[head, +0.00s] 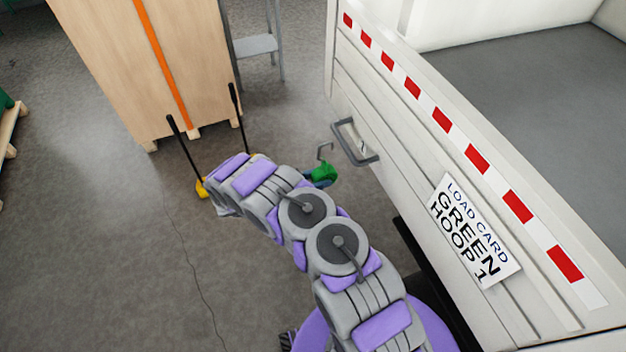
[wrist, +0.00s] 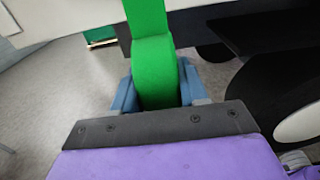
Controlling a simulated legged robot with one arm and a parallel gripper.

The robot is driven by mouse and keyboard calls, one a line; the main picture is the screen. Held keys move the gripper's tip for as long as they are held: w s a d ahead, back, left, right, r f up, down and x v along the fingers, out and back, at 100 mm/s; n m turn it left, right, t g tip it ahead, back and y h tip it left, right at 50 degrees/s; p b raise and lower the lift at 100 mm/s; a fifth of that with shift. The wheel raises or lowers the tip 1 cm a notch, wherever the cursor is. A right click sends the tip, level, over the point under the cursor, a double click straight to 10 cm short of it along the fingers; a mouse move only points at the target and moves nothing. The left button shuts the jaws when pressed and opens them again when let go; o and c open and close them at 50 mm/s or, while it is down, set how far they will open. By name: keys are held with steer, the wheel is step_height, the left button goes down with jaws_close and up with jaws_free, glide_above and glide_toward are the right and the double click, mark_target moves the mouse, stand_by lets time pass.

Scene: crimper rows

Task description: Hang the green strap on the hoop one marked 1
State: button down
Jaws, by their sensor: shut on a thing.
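The green strap (head: 322,174) shows just past the end of my arm in the head view, with a thin grey hook above it. In the wrist view the green strap (wrist: 157,70) stands between the blue fingers of my gripper (wrist: 157,90), which is shut on it. A grey hoop (head: 368,159) sticks out from the white truck side, to the right of the strap and apart from it. A pale plate shows behind the hoop; I cannot read a number on it. My arm hides most of the gripper in the head view.
The truck side carries a card (head: 474,231) reading "LOAD CARD GREEN HOOP 1" and a red-white strip (head: 440,119). A wooden crate (head: 125,65) with an orange band stands at back left. A grey step (head: 256,45) is beside it. The floor (head: 90,250) at left is clear.

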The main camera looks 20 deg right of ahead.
steer(key=d+f+b, duration=0.1)
steer(key=d+f, duration=0.1)
steer(key=d, duration=0.4)
steer(key=shift+w+d+f+b, duration=0.15)
steer(key=shift+d+f+b, duration=0.1)
steer(key=shift+f+b, duration=0.15)
stand_by(0.4)
steer(key=c, duration=0.5)
jaws_free()
